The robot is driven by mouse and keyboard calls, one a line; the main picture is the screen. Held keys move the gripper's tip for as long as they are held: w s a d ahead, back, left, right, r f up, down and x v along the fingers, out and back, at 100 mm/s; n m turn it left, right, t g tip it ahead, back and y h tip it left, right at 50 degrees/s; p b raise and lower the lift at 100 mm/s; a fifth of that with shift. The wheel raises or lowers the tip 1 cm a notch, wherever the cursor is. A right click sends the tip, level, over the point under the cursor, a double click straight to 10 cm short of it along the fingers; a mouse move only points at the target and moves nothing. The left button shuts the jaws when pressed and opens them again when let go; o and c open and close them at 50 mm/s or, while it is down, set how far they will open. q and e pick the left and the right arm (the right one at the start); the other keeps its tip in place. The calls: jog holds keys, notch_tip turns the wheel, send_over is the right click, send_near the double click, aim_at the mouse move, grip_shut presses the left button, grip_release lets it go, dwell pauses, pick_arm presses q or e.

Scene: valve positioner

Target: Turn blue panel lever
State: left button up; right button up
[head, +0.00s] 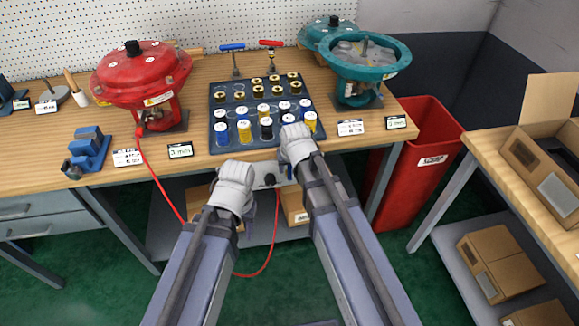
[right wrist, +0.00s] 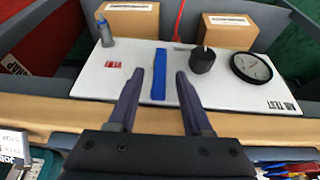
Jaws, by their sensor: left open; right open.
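The blue panel lever (right wrist: 159,74) is a flat blue bar on a white panel (right wrist: 130,85) in the right wrist view. It points straight away from my right gripper (right wrist: 155,88), whose two dark fingers are open, one on each side of it. I cannot tell whether they touch it. In the head view, part of the panel (head: 259,172) shows below the bench's front edge, between my arms. My right gripper (head: 295,142) is over that edge, and my left gripper (head: 234,178) is left of the panel. Both sets of fingertips are hidden there.
The panel also has a black knob (right wrist: 202,60), a round gauge (right wrist: 250,67) and a red label (right wrist: 110,68). On the bench are a dark tray (head: 220,92) of jars, a red actuator (head: 140,75) and a teal one (head: 355,65). A red bin (head: 415,155) stands right.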

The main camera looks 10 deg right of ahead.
pick_arm(q)
notch_tip(320, 180, up, 6)
jog(key=p, duration=0.6)
jog(key=shift+r, duration=0.25)
pick_arm(e)
jog(key=v, duration=0.7)
jog(key=shift+f, duration=0.1)
